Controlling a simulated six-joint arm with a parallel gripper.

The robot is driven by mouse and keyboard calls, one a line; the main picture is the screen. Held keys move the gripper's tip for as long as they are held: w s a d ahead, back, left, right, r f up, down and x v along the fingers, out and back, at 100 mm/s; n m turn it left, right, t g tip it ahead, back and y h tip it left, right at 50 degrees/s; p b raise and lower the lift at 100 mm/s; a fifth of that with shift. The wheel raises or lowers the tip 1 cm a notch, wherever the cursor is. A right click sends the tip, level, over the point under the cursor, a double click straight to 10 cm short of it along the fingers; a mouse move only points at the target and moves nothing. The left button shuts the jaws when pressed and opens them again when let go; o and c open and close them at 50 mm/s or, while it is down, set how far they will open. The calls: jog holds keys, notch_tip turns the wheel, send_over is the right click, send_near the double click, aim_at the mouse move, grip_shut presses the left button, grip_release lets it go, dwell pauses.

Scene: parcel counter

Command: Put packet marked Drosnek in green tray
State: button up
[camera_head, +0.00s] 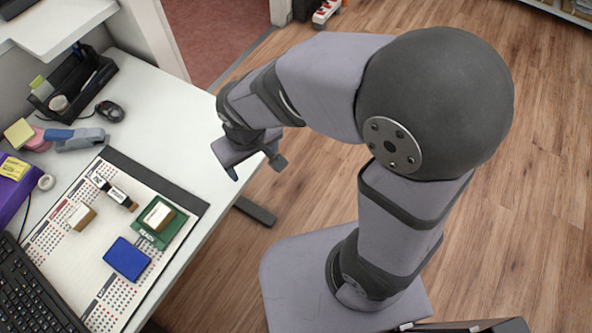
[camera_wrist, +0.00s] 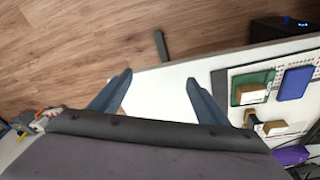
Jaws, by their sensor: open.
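The green tray (camera_head: 169,234) lies on the desk mat near the desk's right edge; it also shows at the right of the wrist view (camera_wrist: 236,99). A small brown packet with a pale top (camera_head: 158,215) sits in it. Another brown packet with a pale top (camera_head: 82,216) lies on the mat to the left. No packet's marking is readable, so I cannot tell which is Drosnek. My gripper (camera_head: 255,168) is open and empty, above the desk's right edge and well apart from the packets. Its two fingers show spread in the wrist view (camera_wrist: 158,80).
A blue tray (camera_head: 127,259) lies beside the green one. The desk's far right is clear.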

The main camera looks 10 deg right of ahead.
jog(key=s+d+m+g, duration=0.1)
jog(key=s+d+m, duration=0.1)
jog(key=d, duration=0.5)
jog(key=s+d+f+m+g, duration=0.1)
jog(key=s+d+m, duration=0.1)
jog(key=s+d, duration=0.3)
jog(key=d, duration=0.3)
notch_tip(320, 180, up, 7)
jog(key=p, duration=0.6)
jog(key=shift+p, duration=0.35)
jog(key=shift+f, duration=0.1)
